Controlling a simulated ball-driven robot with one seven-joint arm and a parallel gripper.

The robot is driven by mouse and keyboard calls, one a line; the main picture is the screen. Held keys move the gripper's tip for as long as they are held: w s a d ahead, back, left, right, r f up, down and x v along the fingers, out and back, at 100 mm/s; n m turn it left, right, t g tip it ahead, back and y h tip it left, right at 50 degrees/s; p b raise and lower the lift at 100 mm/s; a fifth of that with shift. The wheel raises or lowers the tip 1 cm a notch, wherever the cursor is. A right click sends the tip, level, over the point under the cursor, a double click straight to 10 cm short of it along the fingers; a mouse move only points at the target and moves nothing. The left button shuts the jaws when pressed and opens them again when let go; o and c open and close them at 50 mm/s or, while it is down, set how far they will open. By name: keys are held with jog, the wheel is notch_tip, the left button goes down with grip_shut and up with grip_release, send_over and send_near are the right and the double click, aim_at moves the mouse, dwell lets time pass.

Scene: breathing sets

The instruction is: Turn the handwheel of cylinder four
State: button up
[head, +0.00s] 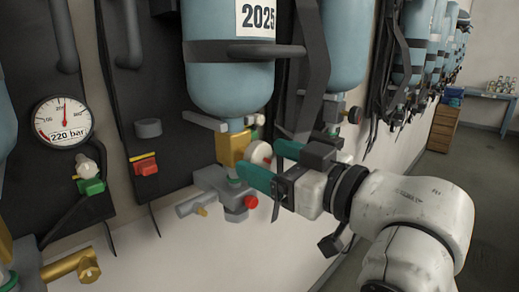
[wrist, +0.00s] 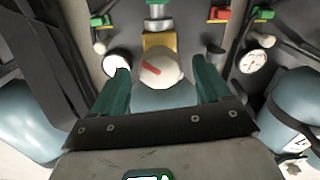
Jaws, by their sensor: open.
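A cream round handwheel (head: 260,152) with a red mark sits on the brass valve (head: 233,148) under the blue cylinder (head: 228,70) labelled 2025. No cylinder number is readable. My gripper (head: 263,163) is open, its green fingers reaching to the handwheel from the right. In the wrist view the handwheel (wrist: 161,70) lies between the two fingertips (wrist: 162,80), with its red bar slanting. A gap shows on each side of it there, and I see no contact. In the head view the near finger hides part of the wheel.
A gauge (head: 63,121) reading about 220 bar hangs at left. A grey manifold with a red knob (head: 251,202) lies just below my gripper. More cylinders (head: 346,45) line the wall to the right. Open floor (head: 440,190) lies at right, with a wooden cabinet (head: 445,124) beyond.

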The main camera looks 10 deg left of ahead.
jog(key=shift+x, duration=1.3)
jog(key=shift+c, duration=0.2)
jog(key=c, duration=1)
jog(key=shift+f+n+b, duration=0.15)
jog(key=shift+n+b, duration=0.3)
jog(key=shift+n, duration=0.45)
jog(key=shift+r, duration=0.2)
jog(key=o, duration=1)
jog(key=shift+o, duration=0.2)
